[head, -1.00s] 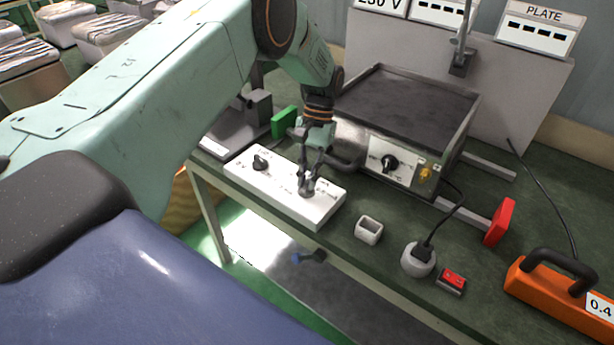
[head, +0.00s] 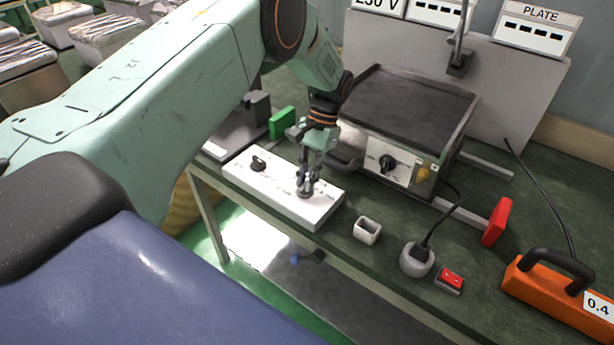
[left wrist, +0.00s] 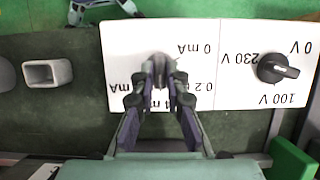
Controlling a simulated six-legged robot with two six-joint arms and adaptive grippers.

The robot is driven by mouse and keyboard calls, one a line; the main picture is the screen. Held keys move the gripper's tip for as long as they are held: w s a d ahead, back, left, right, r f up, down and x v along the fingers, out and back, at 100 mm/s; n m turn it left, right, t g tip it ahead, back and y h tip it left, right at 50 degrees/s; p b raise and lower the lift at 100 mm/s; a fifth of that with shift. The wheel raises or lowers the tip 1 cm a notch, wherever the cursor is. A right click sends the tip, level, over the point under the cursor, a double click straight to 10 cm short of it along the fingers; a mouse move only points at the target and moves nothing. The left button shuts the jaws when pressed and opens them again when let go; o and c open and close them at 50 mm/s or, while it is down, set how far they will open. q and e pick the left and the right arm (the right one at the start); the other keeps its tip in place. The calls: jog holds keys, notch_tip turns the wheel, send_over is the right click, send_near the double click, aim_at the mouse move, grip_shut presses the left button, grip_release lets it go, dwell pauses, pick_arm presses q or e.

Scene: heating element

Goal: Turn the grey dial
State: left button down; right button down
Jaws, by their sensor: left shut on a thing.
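The grey dial (head: 304,191) stands on the right part of a white control panel (head: 262,189), near the table's front edge. In the left wrist view the grey dial (left wrist: 160,58) is mostly hidden by my fingers, with mA markings printed around it. My left gripper (head: 306,186) points down over the panel and is shut on the dial; it also shows in the left wrist view (left wrist: 158,80). A black knob (head: 258,164) with volt markings sits on the panel's left part, apart from my gripper.
Behind the panel stands a hot plate (head: 412,103) with its own black knob (head: 387,163). To the right are a small white open box (head: 367,230), a round socket with a plug (head: 417,260), a red switch (head: 450,280) and an orange block (head: 560,300). A green block (head: 282,123) stands behind left.

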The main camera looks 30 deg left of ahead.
pick_arm(q)
jog(key=c, duration=1.4)
grip_release()
jog(key=shift+s+f, duration=0.1)
jog(key=shift+f, duration=0.05)
jog(key=shift+o, duration=0.2)
jog(key=v, duration=1.2)
